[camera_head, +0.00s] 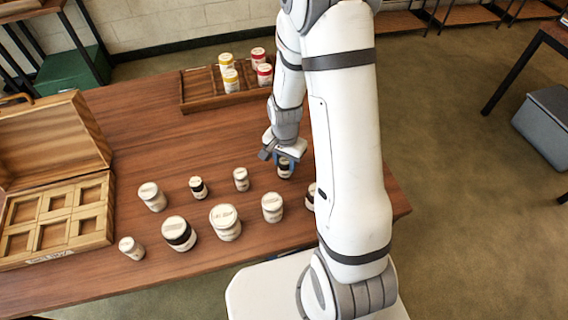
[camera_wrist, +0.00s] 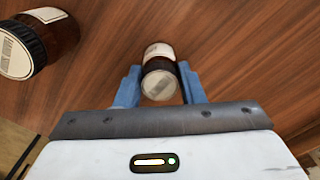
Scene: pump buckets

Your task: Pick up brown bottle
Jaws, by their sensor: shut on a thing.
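A small brown bottle (camera_wrist: 160,66) with a white label and a pale round cap is between my gripper's blue fingers in the wrist view. My gripper (camera_wrist: 160,88) is shut on it. In the head view my gripper (camera_head: 286,158) points down at the table, with the dark bottle (camera_head: 285,170) showing between its fingertips. I cannot tell whether the bottle touches the table. A larger brown jar (camera_wrist: 38,40) with a black ribbed cap is at the upper left of the wrist view.
Several white-capped jars, such as a large one (camera_head: 225,222), stand on the wooden table (camera_head: 140,120) left of my gripper. An open compartment box (camera_head: 62,222) is at the left. A tray (camera_head: 200,98) holding yellow and red jars is at the back.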

